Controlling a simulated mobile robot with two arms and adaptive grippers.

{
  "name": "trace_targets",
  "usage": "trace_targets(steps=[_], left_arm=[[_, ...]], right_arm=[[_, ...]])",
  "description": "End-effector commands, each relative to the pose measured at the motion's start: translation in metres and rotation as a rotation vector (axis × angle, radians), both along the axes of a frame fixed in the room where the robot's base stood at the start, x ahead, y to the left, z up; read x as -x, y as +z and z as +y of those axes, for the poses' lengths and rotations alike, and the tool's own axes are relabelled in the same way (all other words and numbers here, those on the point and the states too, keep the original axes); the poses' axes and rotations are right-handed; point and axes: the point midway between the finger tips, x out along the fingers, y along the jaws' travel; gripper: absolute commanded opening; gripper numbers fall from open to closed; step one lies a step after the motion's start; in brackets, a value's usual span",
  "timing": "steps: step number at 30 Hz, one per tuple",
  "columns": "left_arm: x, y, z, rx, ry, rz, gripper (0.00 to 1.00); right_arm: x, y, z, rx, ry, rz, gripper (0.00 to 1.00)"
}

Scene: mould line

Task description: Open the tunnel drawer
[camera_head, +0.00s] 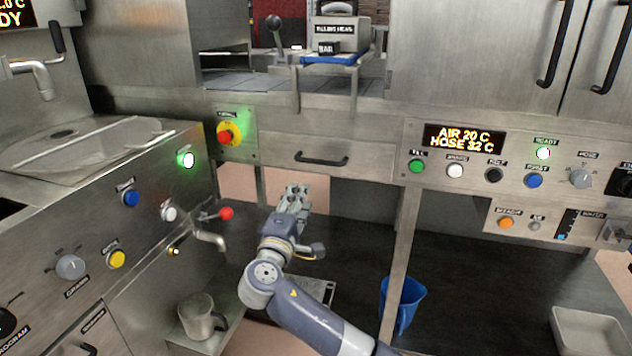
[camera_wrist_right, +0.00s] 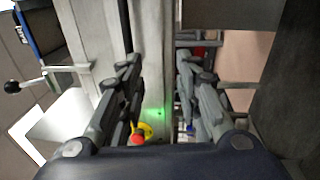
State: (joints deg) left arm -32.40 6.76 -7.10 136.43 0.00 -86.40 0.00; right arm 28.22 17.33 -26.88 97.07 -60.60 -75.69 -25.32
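The drawer (camera_head: 345,165) is a flat steel front under the counter ledge, with a black bar handle (camera_head: 321,161). It looks shut, flush with the panels beside it. My right gripper (camera_head: 297,190) is below and slightly left of the handle, apart from it, with its fingers pointing up toward the drawer. In the right wrist view its two fingers (camera_wrist_right: 158,62) stand apart with nothing between them but the steel front behind. The handle cannot be made out there. My left gripper is not in either view.
A red stop button (camera_head: 225,137) is left of the drawer. A metal jug (camera_head: 200,318) is lower left.

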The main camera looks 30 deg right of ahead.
Motion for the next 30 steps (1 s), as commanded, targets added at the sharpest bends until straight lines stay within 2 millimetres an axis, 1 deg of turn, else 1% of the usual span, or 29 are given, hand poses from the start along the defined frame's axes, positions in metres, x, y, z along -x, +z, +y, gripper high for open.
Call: trace_targets(steps=[1, 3, 6, 8, 11, 21, 25, 30], left_arm=[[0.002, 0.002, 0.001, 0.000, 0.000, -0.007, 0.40], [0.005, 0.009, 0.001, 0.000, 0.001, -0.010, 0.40], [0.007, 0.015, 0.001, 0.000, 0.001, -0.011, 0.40], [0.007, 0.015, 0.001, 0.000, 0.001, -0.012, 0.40], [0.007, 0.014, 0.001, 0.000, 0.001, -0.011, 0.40], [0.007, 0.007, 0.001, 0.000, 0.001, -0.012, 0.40], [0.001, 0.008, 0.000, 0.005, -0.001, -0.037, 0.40], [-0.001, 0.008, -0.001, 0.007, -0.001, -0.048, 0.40]], right_arm=[[0.005, 0.011, -0.001, 0.016, -0.017, -0.035, 0.31], [0.011, 0.025, -0.002, 0.030, -0.037, -0.065, 0.31], [0.014, 0.037, -0.004, 0.039, -0.051, -0.087, 0.31], [0.012, 0.040, -0.008, 0.041, -0.054, -0.090, 0.31], [0.003, 0.043, -0.019, 0.042, -0.056, -0.090, 0.31], [-0.037, 0.053, -0.067, 0.040, -0.055, -0.087, 0.31], [-0.047, 0.056, -0.077, 0.039, -0.053, -0.086, 0.31], [-0.052, 0.058, -0.083, 0.039, -0.052, -0.087, 0.31]])
